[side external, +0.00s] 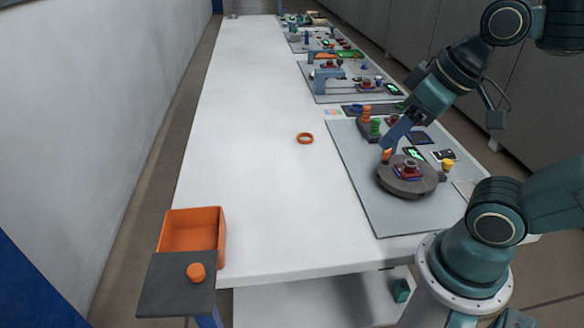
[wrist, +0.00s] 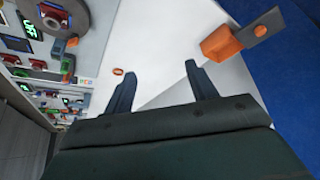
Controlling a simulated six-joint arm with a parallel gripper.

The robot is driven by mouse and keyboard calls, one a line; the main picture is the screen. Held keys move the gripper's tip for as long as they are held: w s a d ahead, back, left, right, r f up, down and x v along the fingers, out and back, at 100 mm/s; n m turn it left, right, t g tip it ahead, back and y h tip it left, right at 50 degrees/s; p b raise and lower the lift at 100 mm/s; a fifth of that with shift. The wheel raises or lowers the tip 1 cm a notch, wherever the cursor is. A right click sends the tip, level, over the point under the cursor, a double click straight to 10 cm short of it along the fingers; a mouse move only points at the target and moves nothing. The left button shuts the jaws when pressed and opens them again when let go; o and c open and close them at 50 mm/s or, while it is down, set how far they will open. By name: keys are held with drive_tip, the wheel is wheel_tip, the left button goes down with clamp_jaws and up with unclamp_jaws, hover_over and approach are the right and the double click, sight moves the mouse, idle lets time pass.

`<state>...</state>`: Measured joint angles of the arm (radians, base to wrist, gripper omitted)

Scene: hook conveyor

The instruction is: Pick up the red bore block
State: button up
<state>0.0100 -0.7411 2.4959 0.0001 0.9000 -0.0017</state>
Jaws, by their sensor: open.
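A small red block (side external: 408,171) with a darker round part on top sits on a round dark grey disc (side external: 400,187) on the grey mat at the right of the table. In the wrist view the red block (wrist: 53,14) is at the upper left, on the disc, well to the left of my fingers. I cannot make out a bore in the block.
An orange ring (side external: 305,138) lies on the white table. An orange bin (side external: 222,240) and a dark shelf (side external: 165,290) with an orange cylinder (side external: 196,272) stand at the front left. More fixtures (side external: 344,80) line the right side. The table's left half is clear.

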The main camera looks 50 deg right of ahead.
drive_tip(key=w+d+f+m+g, duration=0.1)
drive_tip(key=d+f+m, duration=0.3)
drive_tip(key=d, duration=0.9)
drive_tip(key=d+f+m+g, duration=0.4)
drive_tip(key=d+f, duration=0.1)
drive_tip(key=d, duration=0.8)
drive_tip(key=shift+w+d+f+m+g, duration=0.3)
drive_tip(key=shift+w+d+f+m, duration=0.05)
drive_tip(key=shift+w+d+m, duration=0.05)
hover_over(409, 167)
drive_tip(key=d, duration=0.1)
drive_tip(key=f, duration=0.8)
drive_tip(key=shift+d+f, duration=0.2)
drive_tip(key=shift+f, duration=0.05)
drive_tip(key=shift+f, duration=0.1)
drive_tip(key=shift+w+d+f, duration=0.15)
drive_tip(key=shift+f, duration=2.35)
